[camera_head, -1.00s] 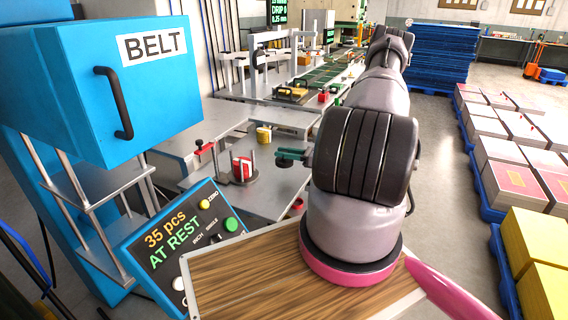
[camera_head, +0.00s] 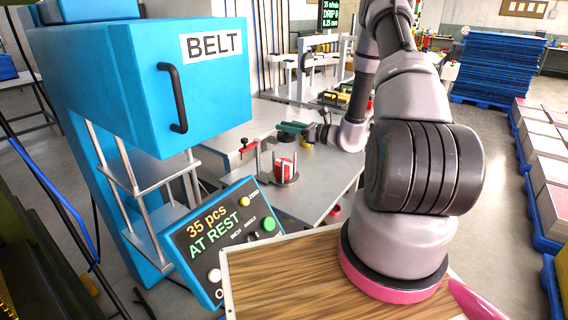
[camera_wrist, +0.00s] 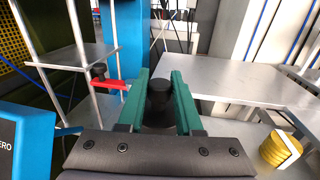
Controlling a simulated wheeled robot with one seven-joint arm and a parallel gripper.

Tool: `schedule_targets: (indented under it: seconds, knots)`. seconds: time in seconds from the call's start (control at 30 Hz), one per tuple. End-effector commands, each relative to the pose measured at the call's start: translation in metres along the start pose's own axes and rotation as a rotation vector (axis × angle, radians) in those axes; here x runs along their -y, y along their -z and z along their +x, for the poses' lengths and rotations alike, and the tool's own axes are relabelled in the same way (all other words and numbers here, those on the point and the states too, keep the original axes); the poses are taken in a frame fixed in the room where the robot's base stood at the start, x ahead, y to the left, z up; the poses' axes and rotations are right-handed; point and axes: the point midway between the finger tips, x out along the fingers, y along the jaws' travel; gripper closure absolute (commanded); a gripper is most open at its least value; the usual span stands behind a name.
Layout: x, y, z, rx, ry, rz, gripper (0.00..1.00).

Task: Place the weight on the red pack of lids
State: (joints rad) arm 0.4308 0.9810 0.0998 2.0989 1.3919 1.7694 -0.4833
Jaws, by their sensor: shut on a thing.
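The red pack of lids (camera_head: 284,168) stands among upright metal posts on a round base on the grey table. My gripper (camera_head: 290,128) is shut on the dark weight (camera_head: 286,137), above the table and behind the pack in the head view. In the wrist view, the green fingers (camera_wrist: 160,90) grip the black weight (camera_wrist: 159,108) from both sides. The red pack cannot be made out in the wrist view. The weight's underside is hidden there.
A red clamp with a black knob (camera_head: 247,145) stands left of the pack; it also shows in the wrist view (camera_wrist: 112,83). A yellow pack (camera_wrist: 272,152) is at right. The blue BELT cabinet (camera_head: 150,75) and the control panel (camera_head: 222,238) stand at left.

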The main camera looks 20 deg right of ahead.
Motion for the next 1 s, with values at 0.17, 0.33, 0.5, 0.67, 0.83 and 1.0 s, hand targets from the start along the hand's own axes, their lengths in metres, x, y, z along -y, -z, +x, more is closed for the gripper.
schedule_targets:
  seconds: [0.17,0.33,0.5,0.67,0.83,1.0]
  knots:
    - [-0.005,0.004,0.010,0.002,0.001,0.000,1.00]
    - [-0.004,0.034,0.010,0.003,0.003,0.001,1.00]
    - [-0.003,0.051,0.010,0.004,0.003,-0.001,1.00]
    - [-0.003,0.063,0.010,0.003,0.003,-0.001,1.00]
    - [-0.002,0.088,0.010,0.003,0.001,-0.001,1.00]
    - [-0.002,0.094,0.010,0.004,0.002,-0.004,1.00]
